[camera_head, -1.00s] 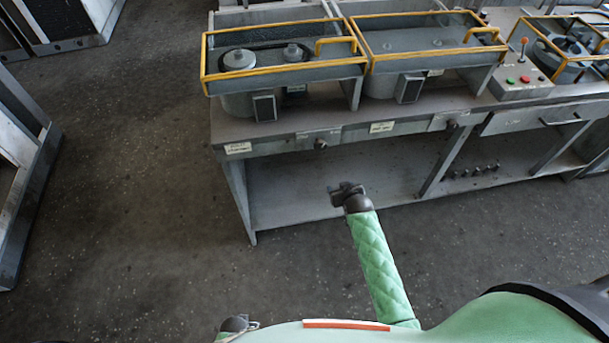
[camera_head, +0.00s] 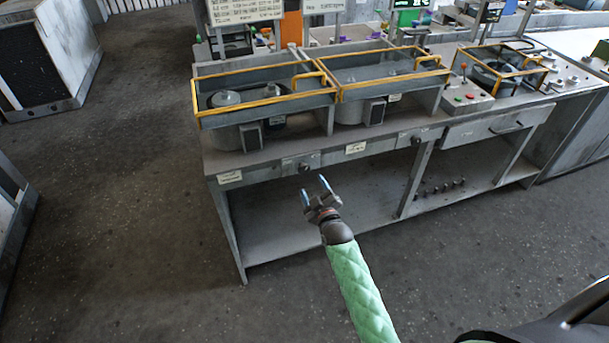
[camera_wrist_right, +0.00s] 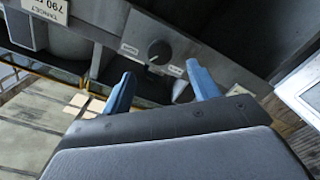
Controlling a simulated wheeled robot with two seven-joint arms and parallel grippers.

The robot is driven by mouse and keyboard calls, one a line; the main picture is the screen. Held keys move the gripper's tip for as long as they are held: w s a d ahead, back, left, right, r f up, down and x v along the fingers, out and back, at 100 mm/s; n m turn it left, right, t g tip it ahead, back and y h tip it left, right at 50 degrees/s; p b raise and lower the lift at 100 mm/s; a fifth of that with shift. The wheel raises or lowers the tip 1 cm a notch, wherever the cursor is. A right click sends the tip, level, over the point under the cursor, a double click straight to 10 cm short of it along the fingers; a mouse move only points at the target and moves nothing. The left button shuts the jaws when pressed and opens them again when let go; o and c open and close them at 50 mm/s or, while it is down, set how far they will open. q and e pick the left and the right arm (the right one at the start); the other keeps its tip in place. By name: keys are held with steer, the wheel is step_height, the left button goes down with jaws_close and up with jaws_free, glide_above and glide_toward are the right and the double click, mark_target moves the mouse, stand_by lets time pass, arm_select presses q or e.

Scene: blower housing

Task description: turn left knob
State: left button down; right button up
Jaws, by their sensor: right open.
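The left knob (camera_head: 304,167) is a small dark knob on the front rail of the grey bench. A second knob (camera_head: 416,141) sits farther right on the same rail. My right gripper (camera_head: 314,184) is open and empty, with its blue fingers pointing up toward the left knob, just in front of and below it in the head view. In the right wrist view a dark round knob (camera_wrist_right: 158,49) shows beyond and between the spread fingertips (camera_wrist_right: 158,74), apart from them. My left gripper is not in view.
The bench (camera_head: 270,157) carries yellow-framed housings (camera_head: 265,102) above the rail. A control box (camera_head: 465,97) with buttons and a drawer (camera_head: 495,126) are at the right. The open lower shelf (camera_head: 300,232) is mostly clear. Free floor (camera_head: 130,200) lies to the left.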

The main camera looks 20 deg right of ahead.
mark_target(305, 171)
steer(key=shift+n, duration=0.3)
steer(key=w+p, duration=0.1)
steer(key=w, duration=0.2)
steer(key=w+p, duration=0.1)
steer(key=w, duration=0.2)
steer(key=shift+w+a+r, duration=0.15)
steer(key=shift+r, duration=0.05)
steer(key=shift+w+f+p, duration=0.15)
steer(key=shift+w+p, duration=0.25)
steer(key=shift+w, duration=0.35)
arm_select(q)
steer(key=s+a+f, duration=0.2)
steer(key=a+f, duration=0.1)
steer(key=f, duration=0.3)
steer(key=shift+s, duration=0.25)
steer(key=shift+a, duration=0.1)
arm_select(e)
steer(key=c, duration=1)
